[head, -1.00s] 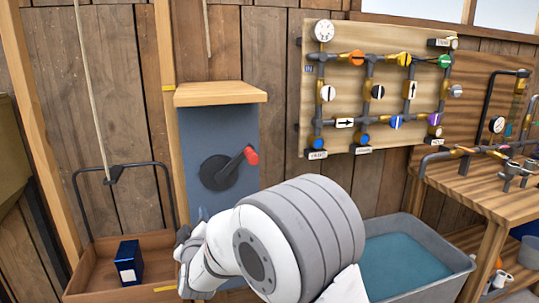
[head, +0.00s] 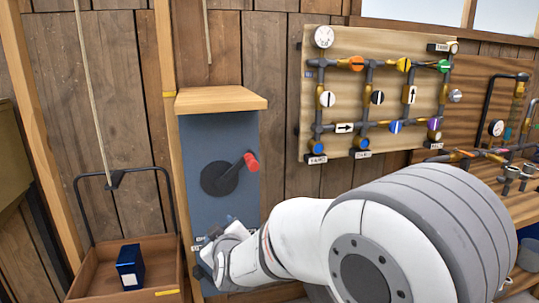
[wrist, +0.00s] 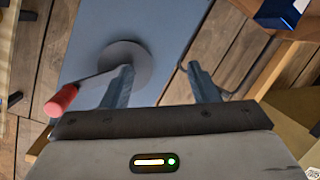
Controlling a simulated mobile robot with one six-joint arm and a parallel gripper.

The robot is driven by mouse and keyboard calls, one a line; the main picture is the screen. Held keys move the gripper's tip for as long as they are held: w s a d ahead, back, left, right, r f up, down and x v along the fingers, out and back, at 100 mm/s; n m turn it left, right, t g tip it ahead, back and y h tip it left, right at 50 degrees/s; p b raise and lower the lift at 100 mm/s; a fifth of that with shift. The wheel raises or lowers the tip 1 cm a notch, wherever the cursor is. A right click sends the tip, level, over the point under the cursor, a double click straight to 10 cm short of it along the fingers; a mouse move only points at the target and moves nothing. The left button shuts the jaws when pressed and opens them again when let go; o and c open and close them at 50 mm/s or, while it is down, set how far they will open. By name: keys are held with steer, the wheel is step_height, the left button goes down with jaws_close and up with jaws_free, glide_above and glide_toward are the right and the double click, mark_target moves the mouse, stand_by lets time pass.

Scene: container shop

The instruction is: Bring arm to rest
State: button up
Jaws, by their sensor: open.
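My gripper (wrist: 163,84) is open and empty in the wrist view, its two fingers apart in front of the blue-grey cabinet. In the head view my white arm crosses the lower right, and its wrist end is in front of the cabinet's lower part; the fingertips are hard to make out there. The cabinet (head: 205,140) has a wooden top and a dark round crank plate (head: 219,178) with a red handle (head: 251,162) pointing up and right. The red handle (wrist: 61,99) also shows left of the fingers in the wrist view, apart from them.
A brown tray (head: 85,280) on a rope with a dark blue box (head: 130,266) hangs left of the cabinet. A pipe board (head: 340,100) with coloured valves is on the wall. A wooden bench (head: 520,205) with pipes stands at right, partly behind my arm.

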steer(key=s+d+r+m+g+h+p, duration=0.1)
steer(key=s+d+r+m+g+p, duration=0.2)
steer(key=d, duration=0.4)
steer(key=s+d+r+m+g+h+p, duration=0.1)
steer(key=s+d+g+p, duration=0.1)
steer(key=s+d, duration=0.5)
steer(key=s+d+r+m+g+h+p, duration=0.1)
steer(key=s+d+m+g+p, duration=0.3)
steer(key=s+d, duration=0.9)
steer(key=s+m+g+h, duration=0.1)
steer(key=s+m+g, duration=0.1)
steer(key=s, duration=0.1)
steer(key=shift+s+d+r+g+h, duration=0.3)
steer(key=shift+s+r+h, duration=0.05)
steer(key=shift+r+h, duration=0.05)
steer(key=shift+c, duration=0.5)
